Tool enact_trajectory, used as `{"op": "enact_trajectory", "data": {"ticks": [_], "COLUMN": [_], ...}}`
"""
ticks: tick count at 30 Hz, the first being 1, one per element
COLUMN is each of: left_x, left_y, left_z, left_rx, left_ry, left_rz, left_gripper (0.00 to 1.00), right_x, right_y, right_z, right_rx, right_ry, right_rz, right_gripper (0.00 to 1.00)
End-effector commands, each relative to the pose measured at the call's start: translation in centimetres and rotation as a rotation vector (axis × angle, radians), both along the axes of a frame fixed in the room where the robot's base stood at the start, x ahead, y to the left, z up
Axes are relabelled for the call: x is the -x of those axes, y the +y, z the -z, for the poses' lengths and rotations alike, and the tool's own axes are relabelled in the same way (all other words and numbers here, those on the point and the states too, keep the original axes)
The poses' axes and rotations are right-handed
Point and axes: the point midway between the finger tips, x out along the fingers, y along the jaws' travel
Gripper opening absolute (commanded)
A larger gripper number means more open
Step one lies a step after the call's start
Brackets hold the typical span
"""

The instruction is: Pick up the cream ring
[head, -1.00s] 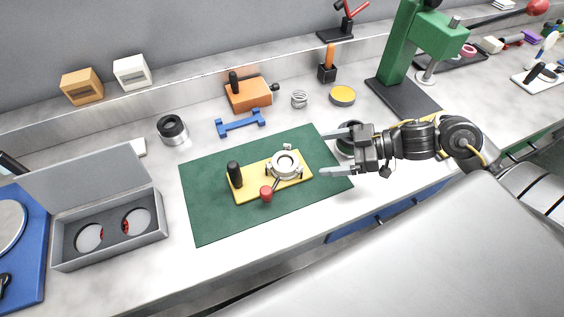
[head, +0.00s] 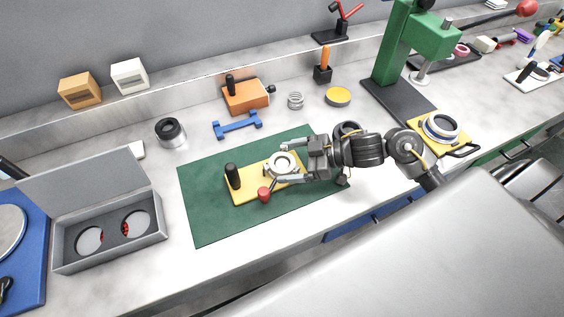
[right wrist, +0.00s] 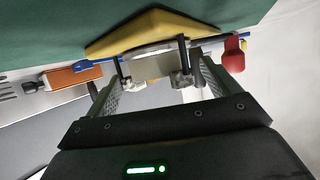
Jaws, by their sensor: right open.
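The cream ring (head: 283,163) sits on a yellow base plate (head: 246,193) on the green mat, with small clamps around it. My right gripper (head: 281,165) reaches in from the right. It is open, with one finger on the far side of the ring and one on the near side; I cannot tell whether they touch it. In the right wrist view the pale ring (right wrist: 150,64) shows ahead of the open fingers (right wrist: 160,88), with dark clamp posts in front of it. My left gripper is not in view.
A black handle (head: 232,176) and a red knob (head: 264,194) stand on the plate close to the ring. A grey open case (head: 160,238) is at left. Another ring on a yellow plate (head: 455,146) is at right. The mat's left part (head: 205,205) is clear.

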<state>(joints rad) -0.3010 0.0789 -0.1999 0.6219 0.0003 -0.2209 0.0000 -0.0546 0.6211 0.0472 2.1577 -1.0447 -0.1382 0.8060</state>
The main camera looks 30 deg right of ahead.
Motion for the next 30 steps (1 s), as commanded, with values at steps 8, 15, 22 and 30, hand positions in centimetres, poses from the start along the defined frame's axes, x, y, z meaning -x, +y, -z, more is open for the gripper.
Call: {"op": "enact_trajectory", "data": {"ticks": [8, 15, 22, 30], "left_x": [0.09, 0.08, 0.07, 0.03], "left_y": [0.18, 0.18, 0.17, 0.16], "left_z": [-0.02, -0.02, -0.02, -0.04], "left_rx": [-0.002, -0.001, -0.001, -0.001], "left_ry": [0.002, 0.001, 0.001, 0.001], "left_rz": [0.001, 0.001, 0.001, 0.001], "left_gripper": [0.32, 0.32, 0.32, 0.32], "right_x": [-0.39, -0.37, -0.37, -0.39], "right_y": [0.63, 0.62, 0.61, 0.61], "right_z": [0.36, 0.35, 0.34, 0.16], "right_rx": [0.001, 0.001, 0.001, 0.001], "right_ry": [0.001, 0.001, 0.001, -0.001], "right_rz": [0.000, -0.001, -0.001, 0.000], "right_gripper": [0.89, 0.65, 0.35, 0.35]}}
